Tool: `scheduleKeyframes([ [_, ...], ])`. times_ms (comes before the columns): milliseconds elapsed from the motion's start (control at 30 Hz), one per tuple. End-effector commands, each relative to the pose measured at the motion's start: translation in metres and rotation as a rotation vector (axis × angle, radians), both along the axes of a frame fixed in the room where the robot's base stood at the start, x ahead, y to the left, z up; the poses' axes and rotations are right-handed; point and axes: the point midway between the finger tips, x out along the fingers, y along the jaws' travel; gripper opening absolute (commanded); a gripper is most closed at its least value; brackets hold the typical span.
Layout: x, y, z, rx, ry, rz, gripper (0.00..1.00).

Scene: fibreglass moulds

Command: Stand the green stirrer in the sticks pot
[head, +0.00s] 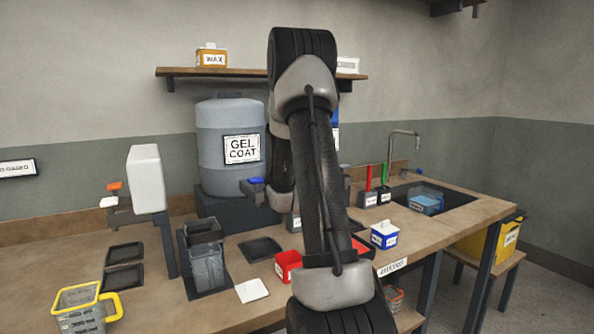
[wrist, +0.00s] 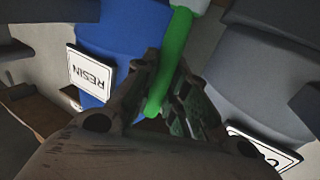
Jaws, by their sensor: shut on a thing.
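The green stirrer (wrist: 174,55) is between the fingers of my gripper (wrist: 163,92) in the wrist view, and the gripper is shut on it. Its lower end shows between the fingers, and its other end runs out of the top of the picture past a pale part. In the head view my gripper and this stirrer are hidden behind my arm. Two small dark pots with white labels stand at the back right of the bench; a red stick (head: 369,178) rises at the left pot (head: 369,200) and a green upright (head: 389,150) at the right pot (head: 385,197). Their labels are too small to read.
A blue resin drum (wrist: 122,45) and a grey gel coat drum (head: 222,130) flank my gripper. The sink (head: 455,193) lies right of the pots. A red container (head: 287,264), a blue-and-white box (head: 384,235) and a yellow-handled jug (head: 80,312) stand on the bench (head: 150,305).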

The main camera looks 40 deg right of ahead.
Motion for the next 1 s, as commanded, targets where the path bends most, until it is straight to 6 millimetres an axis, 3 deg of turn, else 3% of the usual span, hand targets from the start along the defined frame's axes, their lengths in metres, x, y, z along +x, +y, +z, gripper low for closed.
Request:
scheduleKeyframes([
  [500,0.000,0.000,-0.046,0.000,0.002,0.000,0.00],
  [1000,0.000,0.000,-0.061,-0.001,-0.001,0.000,0.00],
])
